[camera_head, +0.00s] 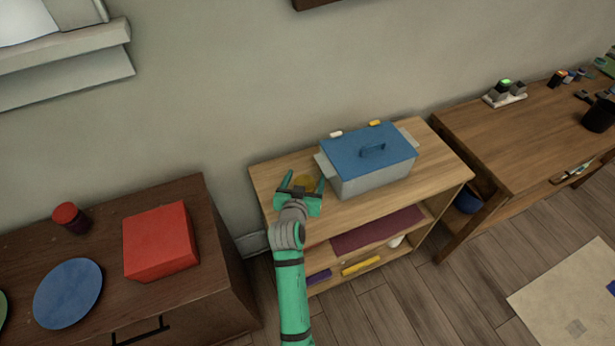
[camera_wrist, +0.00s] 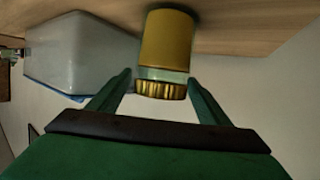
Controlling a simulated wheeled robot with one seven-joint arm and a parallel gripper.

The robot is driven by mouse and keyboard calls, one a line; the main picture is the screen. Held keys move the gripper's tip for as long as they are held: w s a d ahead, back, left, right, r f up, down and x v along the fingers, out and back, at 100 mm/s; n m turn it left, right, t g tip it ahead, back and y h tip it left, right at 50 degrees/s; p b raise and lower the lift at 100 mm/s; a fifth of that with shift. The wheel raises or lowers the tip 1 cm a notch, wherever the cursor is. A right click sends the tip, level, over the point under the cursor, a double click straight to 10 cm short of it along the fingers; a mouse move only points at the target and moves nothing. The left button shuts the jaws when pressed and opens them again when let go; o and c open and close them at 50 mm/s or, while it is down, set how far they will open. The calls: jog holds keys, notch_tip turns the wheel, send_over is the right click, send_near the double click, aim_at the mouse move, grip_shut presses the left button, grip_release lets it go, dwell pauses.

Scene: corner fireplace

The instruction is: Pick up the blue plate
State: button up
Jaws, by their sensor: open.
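The blue plate (camera_head: 68,293) lies flat on the dark brown cabinet at the lower left of the head view, left of a red box. My gripper (camera_head: 301,186) is well to the right of it, over the left part of the light wooden shelf top. In the wrist view my gripper (camera_wrist: 160,92) is open, with a yellow jar (camera_wrist: 167,40) with a gold ribbed lid between or just beyond its fingertips. Whether the fingers touch the jar I cannot tell. In the head view the yellow jar (camera_head: 305,182) is mostly hidden by my gripper. The plate is not in the wrist view.
A red box (camera_head: 160,241) and a dark red jar (camera_head: 70,217) stand near the plate on the dark cabinet (camera_head: 195,200). A grey container with a blue lid (camera_head: 368,155) stands right of my gripper on the shelf (camera_head: 440,160). A gap separates cabinet and shelf.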

jog(key=v, duration=0.9)
jog(key=s+f+n+t+y, duration=0.1)
jog(key=s+f+n+y, duration=0.15)
jog(key=s, duration=1.15)
jog(key=s+f+n+y, duration=0.1)
jog(key=s+f, duration=0.3)
jog(key=s, duration=1.1)
jog(key=r+v, duration=0.1)
jog(key=v, duration=0.9)
jog(key=shift+a+r+m+t, duration=0.3)
jog(key=shift+a+r+m, duration=0.05)
jog(key=shift+r, duration=0.1)
jog(key=shift+s+r, duration=0.2)
jog(key=shift+r, duration=0.05)
jog(key=shift+c, duration=1.2)
jog(key=shift+s+r, duration=0.1)
jog(key=c, duration=0.5)
grip_shut()
jog(key=shift+a, duration=0.1)
